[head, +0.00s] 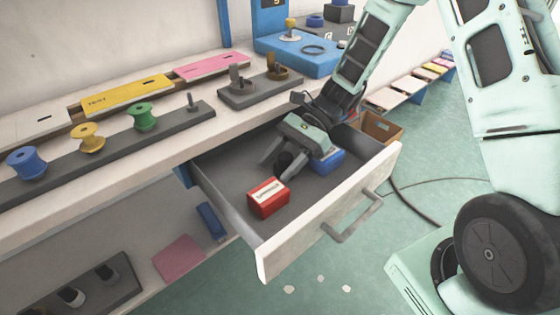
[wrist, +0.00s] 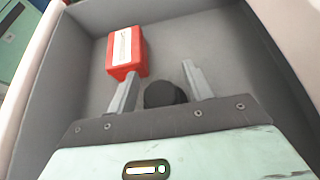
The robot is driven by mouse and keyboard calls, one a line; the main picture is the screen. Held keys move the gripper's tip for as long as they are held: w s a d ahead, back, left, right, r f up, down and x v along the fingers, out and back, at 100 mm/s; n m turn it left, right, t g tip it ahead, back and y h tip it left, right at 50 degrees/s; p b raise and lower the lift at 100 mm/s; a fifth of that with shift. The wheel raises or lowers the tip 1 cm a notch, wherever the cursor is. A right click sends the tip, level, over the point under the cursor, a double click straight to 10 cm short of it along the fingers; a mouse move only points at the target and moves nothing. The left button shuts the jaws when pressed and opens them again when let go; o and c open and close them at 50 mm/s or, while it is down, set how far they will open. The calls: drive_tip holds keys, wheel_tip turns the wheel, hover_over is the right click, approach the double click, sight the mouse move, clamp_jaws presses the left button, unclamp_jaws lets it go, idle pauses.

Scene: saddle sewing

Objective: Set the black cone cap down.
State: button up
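The black cone cap (head: 284,160) is inside the open drawer (head: 225,190), between the two fingers of my gripper (head: 281,169). In the wrist view the cap (wrist: 164,95) shows as a dark round shape, with a gap between it and each finger. My gripper (wrist: 160,72) is open, its fingers spread to either side of the cap. The cap seems to rest on the drawer floor, but its underside is hidden.
A red box (head: 268,197) with a white label lies in the drawer near the fingertips. A blue box (head: 328,160) is partly hidden beside my gripper. The drawer front (head: 330,205) and side walls surround the gripper. Thread spools (head: 88,138) stand on the bench.

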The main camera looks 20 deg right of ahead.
drive_tip(key=shift+r, duration=0.2)
drive_tip(key=p+v, duration=0.1)
drive_tip(key=v, duration=1)
drive_tip(key=shift+d+r, duration=0.15)
drive_tip(key=shift+d, duration=0.1)
drive_tip(key=s+a+r+n+t+h, duration=0.2)
drive_tip(key=s+a+n+h, duration=0.3)
drive_tip(key=s+n, duration=0.6)
drive_tip(key=s+a+r+n+t+h, duration=0.1)
drive_tip(key=s+a+r+n+h, duration=0.1)
drive_tip(key=s+a+n+h, duration=0.4)
drive_tip(key=s+a+n, duration=0.3)
drive_tip(key=s+n, duration=0.2)
drive_tip(key=shift+s+a+r+t, duration=0.15)
drive_tip(key=shift+s+r+t, duration=0.1)
drive_tip(key=shift+t, duration=0.15)
